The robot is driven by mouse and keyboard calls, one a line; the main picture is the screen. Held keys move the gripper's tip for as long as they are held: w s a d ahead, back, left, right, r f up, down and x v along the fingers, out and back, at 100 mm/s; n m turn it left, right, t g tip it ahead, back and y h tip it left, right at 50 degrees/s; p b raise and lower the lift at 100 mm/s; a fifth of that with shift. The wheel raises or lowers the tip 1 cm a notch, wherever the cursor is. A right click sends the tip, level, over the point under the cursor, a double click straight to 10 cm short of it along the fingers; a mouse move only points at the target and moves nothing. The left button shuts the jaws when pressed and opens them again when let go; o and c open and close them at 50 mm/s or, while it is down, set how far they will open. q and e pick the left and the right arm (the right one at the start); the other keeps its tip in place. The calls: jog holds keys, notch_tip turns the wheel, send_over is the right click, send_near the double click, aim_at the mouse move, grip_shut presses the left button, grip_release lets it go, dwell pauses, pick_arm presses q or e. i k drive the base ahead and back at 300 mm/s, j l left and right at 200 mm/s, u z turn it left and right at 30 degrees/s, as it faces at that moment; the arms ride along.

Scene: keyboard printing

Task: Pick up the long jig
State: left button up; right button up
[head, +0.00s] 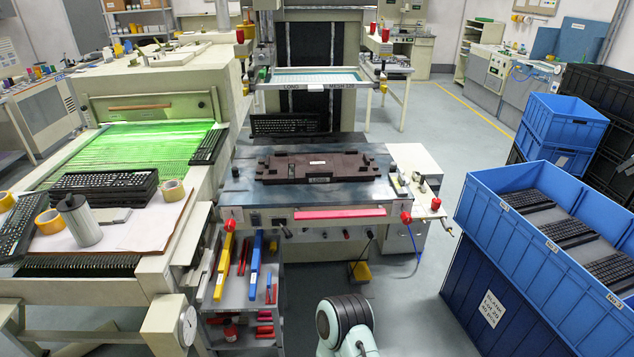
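A dark brown jig, the likely long jig (281,167), lies flat on the blue-grey bed of the printing machine (250,197) in the middle of the head view. It is a wide plate with notched edges and raised blocks, and a small white label near its middle. No gripper touches it. Neither of my grippers is in view; only a white and black rounded part, probably an arm link of mine, shows at the bottom centre.
A screen frame marked LONG and MESH 120 (318,86) is above and behind the bed. Blue crates (560,230) with keyboards stand at right. A dryer conveyor with stacked keyboards (104,184) is at left. A tool shelf (240,290) stands below the bed's left side.

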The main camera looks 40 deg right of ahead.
aim_at(351, 165)
jog(key=z, duration=1.4)
jog(key=i+l+z, duration=0.1)
jog(key=i, duration=0.25)
jog(key=i+l, duration=0.15)
jog(key=i, duration=0.2)
jog(key=z, duration=0.05)
